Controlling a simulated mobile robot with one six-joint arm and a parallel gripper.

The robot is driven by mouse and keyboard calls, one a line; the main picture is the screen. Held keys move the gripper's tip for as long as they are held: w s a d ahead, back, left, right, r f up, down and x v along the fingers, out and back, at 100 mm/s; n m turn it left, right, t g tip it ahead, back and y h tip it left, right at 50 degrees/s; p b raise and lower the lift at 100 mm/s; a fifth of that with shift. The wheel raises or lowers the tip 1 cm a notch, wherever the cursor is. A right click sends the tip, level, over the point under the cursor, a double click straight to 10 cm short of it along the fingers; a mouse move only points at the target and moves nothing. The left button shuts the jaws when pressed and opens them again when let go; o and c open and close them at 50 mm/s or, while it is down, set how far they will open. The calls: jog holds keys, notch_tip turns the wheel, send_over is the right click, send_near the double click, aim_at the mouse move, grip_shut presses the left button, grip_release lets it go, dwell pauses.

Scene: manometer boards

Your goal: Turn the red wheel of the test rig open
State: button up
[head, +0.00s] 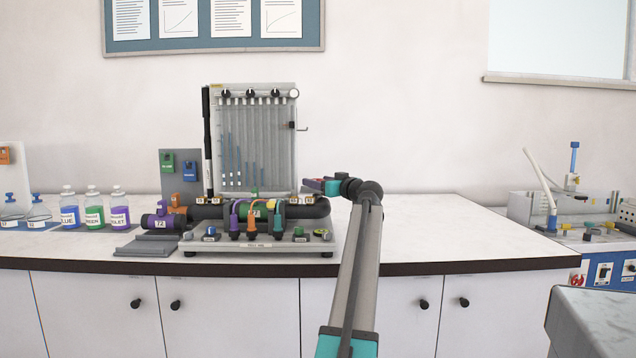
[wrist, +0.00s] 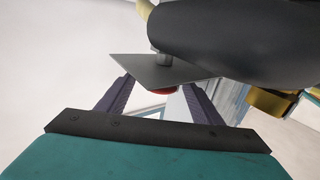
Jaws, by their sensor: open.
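The test rig (head: 262,242) stands on the counter, with a thick dark pipe along it and a tall tube board behind. My gripper (head: 313,185) is at the right end of the rig, near the pipe end. In the wrist view my gripper (wrist: 156,86) is open, its two dark purple fingers apart. A small red part (wrist: 163,91), likely the red wheel, shows between the fingers in the picture, mostly hidden by a grey plate (wrist: 155,70). The dark pipe (wrist: 225,40) fills the top right there. I cannot tell whether the fingers touch the red part.
Bottles with blue, green and purple labels (head: 93,208) stand left of the rig. A purple-ended fitting (head: 158,221) is at the rig's left. The counter (head: 440,230) right of my arm is clear up to other equipment (head: 560,210) at the far right.

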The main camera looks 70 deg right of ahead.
jog(key=p+v, duration=0.1)
jog(key=v, duration=1.1)
jog(key=shift+s+a+p, duration=0.25)
jog(key=shift+s+p, duration=0.05)
jog(key=shift+r, duration=0.15)
